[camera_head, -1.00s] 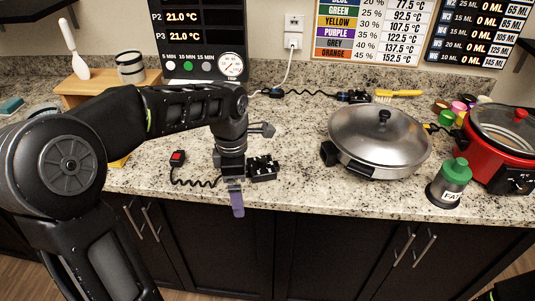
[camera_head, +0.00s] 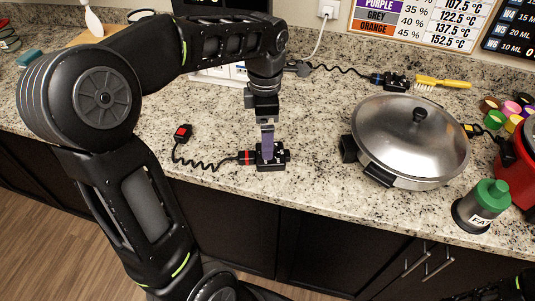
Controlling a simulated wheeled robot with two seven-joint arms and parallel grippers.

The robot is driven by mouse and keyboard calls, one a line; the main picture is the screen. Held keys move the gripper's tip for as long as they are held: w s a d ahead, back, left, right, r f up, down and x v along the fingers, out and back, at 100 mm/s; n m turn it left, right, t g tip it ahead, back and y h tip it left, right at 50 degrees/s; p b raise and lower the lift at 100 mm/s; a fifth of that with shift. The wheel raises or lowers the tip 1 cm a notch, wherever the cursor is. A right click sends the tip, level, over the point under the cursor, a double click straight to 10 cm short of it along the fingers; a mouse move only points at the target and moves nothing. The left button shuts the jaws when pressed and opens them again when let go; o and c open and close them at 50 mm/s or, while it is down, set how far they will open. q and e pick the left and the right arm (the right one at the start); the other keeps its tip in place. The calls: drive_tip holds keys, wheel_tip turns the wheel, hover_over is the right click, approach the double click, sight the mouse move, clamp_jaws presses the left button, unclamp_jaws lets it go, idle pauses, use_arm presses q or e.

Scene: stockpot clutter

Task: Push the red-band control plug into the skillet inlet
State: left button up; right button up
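The red-band control plug (camera_head: 247,157) lies near the counter's front edge, its black body running right from the red band. A curly black cord joins it to a small black box with a red button (camera_head: 184,132). My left gripper (camera_head: 267,148) points down at the plug body, its purple finger seen edge-on; the finger gap is hidden. The lidded steel skillet (camera_head: 405,143) stands to the right, clear of the plug. Black fittings show at its left side (camera_head: 348,149) and front (camera_head: 379,175); I cannot tell which holds the inlet. My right gripper is out of view.
A blue-band plug (camera_head: 378,79) and a yellow brush (camera_head: 443,82) lie behind the skillet. A green-capped shaker (camera_head: 481,206) stands to its right front, near a red cooker (camera_head: 524,165). Bare granite (camera_head: 315,130) lies between plug and skillet.

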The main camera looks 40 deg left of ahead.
use_arm(q)
drive_tip(key=shift+f, duration=0.9)
drive_tip(key=shift+f, duration=0.1)
drive_tip(key=shift+s+f+p, duration=0.1)
drive_tip(key=shift+f+p, duration=0.15)
drive_tip(key=shift+p, duration=0.05)
wheel_tip(320, 180, down, 4)
drive_tip(key=shift+d+f+p, duration=0.15)
drive_tip(key=shift+f+p, duration=0.1)
drive_tip(key=shift+p, duration=0.25)
drive_tip(key=shift+c, duration=0.4)
drive_tip(key=c, duration=1.6)
drive_tip(key=shift+c, duration=0.2)
drive_tip(key=shift+r, duration=0.1)
